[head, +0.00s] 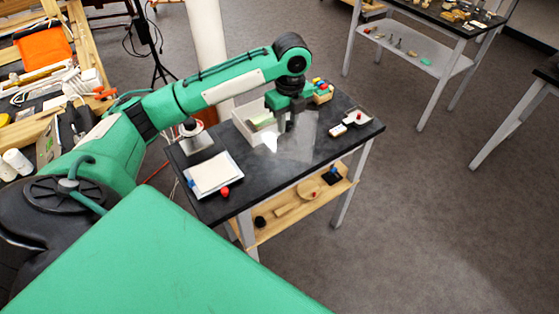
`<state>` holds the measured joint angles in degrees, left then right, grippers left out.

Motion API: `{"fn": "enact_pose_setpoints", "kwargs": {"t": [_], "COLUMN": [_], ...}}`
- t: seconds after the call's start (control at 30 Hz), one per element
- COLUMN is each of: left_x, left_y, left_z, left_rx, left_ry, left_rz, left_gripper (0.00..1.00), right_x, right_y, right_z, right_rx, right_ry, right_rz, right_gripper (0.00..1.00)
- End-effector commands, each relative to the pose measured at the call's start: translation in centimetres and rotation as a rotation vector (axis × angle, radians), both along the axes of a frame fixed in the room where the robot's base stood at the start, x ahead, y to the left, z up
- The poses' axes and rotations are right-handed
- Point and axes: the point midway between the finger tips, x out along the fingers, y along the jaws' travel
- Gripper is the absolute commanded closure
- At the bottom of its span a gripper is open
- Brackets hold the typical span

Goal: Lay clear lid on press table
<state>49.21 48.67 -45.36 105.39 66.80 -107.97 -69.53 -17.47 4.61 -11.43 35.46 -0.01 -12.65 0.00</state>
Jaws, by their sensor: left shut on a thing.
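My left arm reaches in from the left, and its gripper (287,125) points down above the middle of a black-topped table (240,190). The gripper is shut on a clear lid (297,147), a faint see-through sheet with a bright glint at its left. The lid hangs below the fingers beside a white open box (243,127); I cannot tell whether it touches the tabletop. The fingertips are small and partly blended with the lid. My right gripper is not in view.
A white pad (214,174) and a red ball (225,192) are at the table's near left. A silver-grey round-topped item (195,137) stands behind. Colored blocks (321,91) sit at the back, small white items (338,130) at right. The front right tabletop is mostly bare.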

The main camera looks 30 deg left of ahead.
Motion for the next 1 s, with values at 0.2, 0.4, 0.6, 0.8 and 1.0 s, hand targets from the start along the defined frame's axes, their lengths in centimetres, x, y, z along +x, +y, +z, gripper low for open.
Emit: {"fn": "enact_pose_setpoints", "kwargs": {"t": [0.2,0.4,0.6,0.8,1.0], "left_x": [1.6,2.6,3.1,3.0,3.0], "left_y": [2.2,3.8,4.6,4.7,4.6], "left_z": [1.0,1.8,2.2,-0.2,-5.6], "left_rx": [-0.01,-0.016,-0.021,-0.023,-0.025], "left_ry": [0.002,0.002,0.001,0.007,0.006], "left_rz": [-0.354,-0.626,-0.766,-0.791,-0.791], "left_gripper": [0.99,0.99,0.99,0.99,0.99], "right_x": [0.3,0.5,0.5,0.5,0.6], "right_y": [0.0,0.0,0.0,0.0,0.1], "right_z": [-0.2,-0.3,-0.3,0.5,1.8], "right_rx": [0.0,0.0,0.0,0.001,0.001], "right_ry": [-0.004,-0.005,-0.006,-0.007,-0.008], "right_rz": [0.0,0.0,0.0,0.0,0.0], "right_gripper": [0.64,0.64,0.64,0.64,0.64]}}
